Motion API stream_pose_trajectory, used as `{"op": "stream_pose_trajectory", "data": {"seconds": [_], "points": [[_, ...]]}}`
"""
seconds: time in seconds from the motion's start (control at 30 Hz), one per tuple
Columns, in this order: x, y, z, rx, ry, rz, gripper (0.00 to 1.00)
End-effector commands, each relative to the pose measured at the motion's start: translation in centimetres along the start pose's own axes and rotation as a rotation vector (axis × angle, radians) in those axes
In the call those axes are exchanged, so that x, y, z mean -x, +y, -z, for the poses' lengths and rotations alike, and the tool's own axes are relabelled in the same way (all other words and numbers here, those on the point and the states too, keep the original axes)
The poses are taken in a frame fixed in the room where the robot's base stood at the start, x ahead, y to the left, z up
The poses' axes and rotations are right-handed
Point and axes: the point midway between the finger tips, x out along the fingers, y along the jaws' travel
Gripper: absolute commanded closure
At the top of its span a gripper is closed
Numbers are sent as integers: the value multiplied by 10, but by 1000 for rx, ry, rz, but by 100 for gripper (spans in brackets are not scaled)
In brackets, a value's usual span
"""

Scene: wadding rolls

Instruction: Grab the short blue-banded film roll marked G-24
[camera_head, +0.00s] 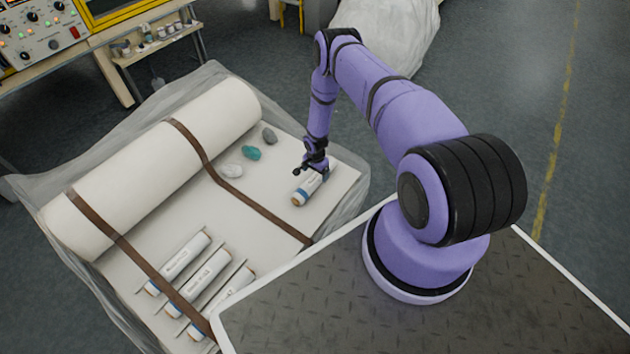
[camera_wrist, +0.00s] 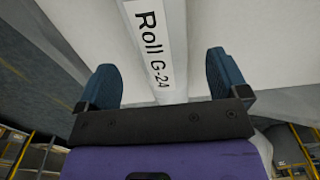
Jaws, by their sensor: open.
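The short film roll marked "Roll G-24" (camera_head: 302,193) lies on the white surface at the right side of the bed, with a blue band near its lower-left end. In the wrist view the roll (camera_wrist: 160,45) runs down between the fingers, its black label text readable. My gripper (camera_head: 311,170) is over the upper part of the roll. In the wrist view my gripper (camera_wrist: 168,80) is open, with one blue finger on each side of the roll and a gap on both sides. The roll's far end is hidden by my gripper in the head view.
Three longer labelled rolls (camera_head: 200,272) lie at the front left. A big white wadding roll (camera_head: 150,165) lies along the back under brown straps (camera_head: 245,200). A white, a teal (camera_head: 251,153) and a grey lump lie nearby. Clear plastic wraps the edges.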

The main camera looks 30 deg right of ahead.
Motion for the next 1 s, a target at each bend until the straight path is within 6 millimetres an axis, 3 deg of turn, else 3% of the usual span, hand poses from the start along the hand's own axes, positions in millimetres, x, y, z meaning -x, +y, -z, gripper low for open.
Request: {"op": "stream_pose_trajectory", "data": {"seconds": [0.4,0.7,0.77,1.0], "points": [[-47,0,-3,-1,-1,-1,7],[-50,-1,-3,0,0,0,7],[-50,-1,-3,0,0,0,16],[-50,-1,-3,0,0,0,72]]}}
